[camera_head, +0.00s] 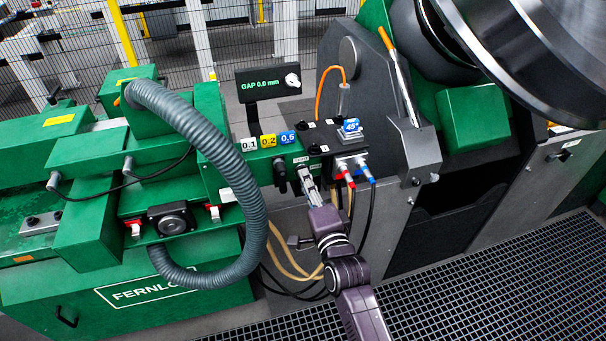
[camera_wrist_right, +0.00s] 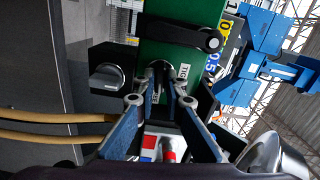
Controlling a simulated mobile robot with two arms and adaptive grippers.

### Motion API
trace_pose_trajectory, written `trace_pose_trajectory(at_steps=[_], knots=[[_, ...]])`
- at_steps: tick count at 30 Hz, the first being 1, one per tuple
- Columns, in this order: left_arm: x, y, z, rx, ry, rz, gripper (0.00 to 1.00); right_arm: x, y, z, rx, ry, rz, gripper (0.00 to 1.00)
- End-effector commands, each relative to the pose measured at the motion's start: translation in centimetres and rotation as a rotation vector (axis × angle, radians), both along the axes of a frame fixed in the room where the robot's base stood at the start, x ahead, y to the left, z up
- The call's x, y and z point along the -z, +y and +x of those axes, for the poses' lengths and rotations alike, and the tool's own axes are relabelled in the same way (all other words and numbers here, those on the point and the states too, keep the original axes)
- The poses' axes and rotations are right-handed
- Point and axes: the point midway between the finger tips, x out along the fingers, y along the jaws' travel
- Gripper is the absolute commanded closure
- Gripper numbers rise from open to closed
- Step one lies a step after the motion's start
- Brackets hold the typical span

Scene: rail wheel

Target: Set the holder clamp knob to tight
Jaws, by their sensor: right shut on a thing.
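The holder clamp knob sits on the front face of the green holder block (camera_head: 262,170), beside a small white label. In the right wrist view it is a small dark and grey part (camera_wrist_right: 162,69) between the fingertips, mostly hidden, so its turn position cannot be read. The label (camera_wrist_right: 183,73) beside it there appears to begin with "TIG". My right gripper (camera_head: 308,178) is shut on the knob; its fingers (camera_wrist_right: 161,88) converge on it from both sides. My left gripper is not in view.
A black lever (camera_head: 280,173) hangs left of the gripper. Red and blue connectors (camera_head: 357,172) with cables stand close on its right. Number tags (camera_head: 268,140) and a "GAP 0.0 mm" display (camera_head: 266,83) are above. A grey corrugated hose (camera_head: 234,150) arches at left.

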Motion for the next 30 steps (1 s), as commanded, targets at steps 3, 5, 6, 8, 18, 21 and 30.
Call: trace_pose_trajectory(at_steps=[3, 5, 6, 8, 18, 21, 30], knots=[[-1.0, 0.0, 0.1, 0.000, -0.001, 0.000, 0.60, -0.3, 0.0, 0.0, -0.001, -0.045, -0.143, 1.00], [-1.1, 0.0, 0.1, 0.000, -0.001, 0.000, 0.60, -0.2, 0.0, 0.0, -0.001, -0.063, -0.200, 1.00], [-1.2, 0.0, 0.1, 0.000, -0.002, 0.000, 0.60, -0.1, 0.0, 0.0, -0.001, -0.072, -0.228, 1.00], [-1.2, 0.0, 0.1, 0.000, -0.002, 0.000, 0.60, -0.1, 0.0, 0.0, -0.001, -0.080, -0.253, 1.00], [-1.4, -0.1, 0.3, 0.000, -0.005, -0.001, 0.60, -0.2, 0.0, 0.0, -0.001, -0.095, -0.298, 1.00], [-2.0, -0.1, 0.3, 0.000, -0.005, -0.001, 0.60, -0.3, 0.0, 0.0, 0.000, -0.135, -0.424, 1.00], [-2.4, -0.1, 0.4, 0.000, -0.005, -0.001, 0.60, -0.1, 0.0, 0.0, 0.001, -0.206, -0.643, 1.00]])
